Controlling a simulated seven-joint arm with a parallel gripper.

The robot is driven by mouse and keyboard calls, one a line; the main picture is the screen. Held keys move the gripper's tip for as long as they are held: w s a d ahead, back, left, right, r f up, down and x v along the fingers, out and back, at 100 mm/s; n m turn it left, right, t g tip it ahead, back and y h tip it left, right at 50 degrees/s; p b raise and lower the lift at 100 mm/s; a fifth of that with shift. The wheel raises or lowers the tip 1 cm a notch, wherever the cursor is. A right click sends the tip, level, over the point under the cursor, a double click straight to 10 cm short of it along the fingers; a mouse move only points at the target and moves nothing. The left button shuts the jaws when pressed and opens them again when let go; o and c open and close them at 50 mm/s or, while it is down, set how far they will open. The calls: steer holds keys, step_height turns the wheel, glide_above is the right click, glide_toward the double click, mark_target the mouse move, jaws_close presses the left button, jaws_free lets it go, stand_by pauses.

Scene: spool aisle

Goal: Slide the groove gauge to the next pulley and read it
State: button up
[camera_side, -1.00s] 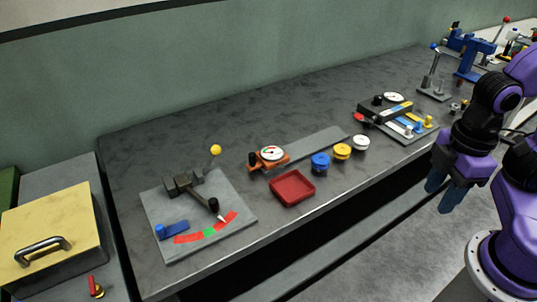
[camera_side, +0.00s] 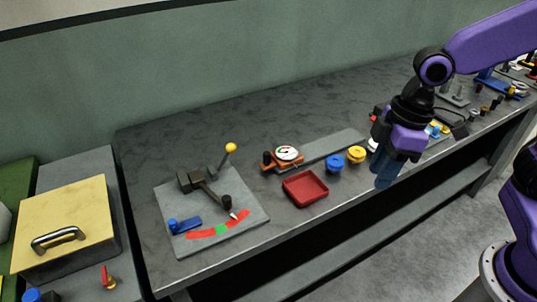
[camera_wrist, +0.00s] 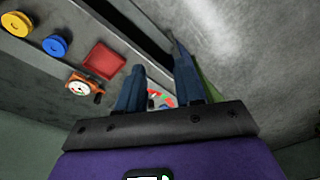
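The groove gauge (camera_side: 287,155) is an orange block with a round white dial and a dark knob. It sits at the left end of a flat grey rail (camera_side: 335,145) and also shows in the wrist view (camera_wrist: 82,87). The dial is too small to read. A blue pulley (camera_side: 335,162) and a yellow pulley (camera_side: 356,154) stand in front of the rail; a white pulley (camera_side: 373,145) is partly hidden by my gripper. My gripper (camera_side: 388,172) hangs at the bench's front edge, right of the yellow pulley. Its blue fingers (camera_wrist: 160,78) are apart and empty.
A red tray (camera_side: 305,187) lies in front of the gauge. At left is a grey plate (camera_side: 210,235) with a yellow-knobbed lever and red-green scale. A yellow-lidded box (camera_side: 62,222) stands further left. The bench behind the rail is clear.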

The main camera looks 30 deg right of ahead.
steer(key=w+a+f+m+t, duration=0.1)
steer(key=w+a, duration=0.2)
steer(key=w, duration=1.1)
steer(key=m+t+y, duration=0.1)
steer(key=t, duration=0.1)
glide_toward(268, 153)
steer(key=x, duration=1)
steer(key=shift+w+a+f, duration=0.1)
steer(key=shift+a+f, duration=0.05)
steer(key=shift+f, duration=0.15)
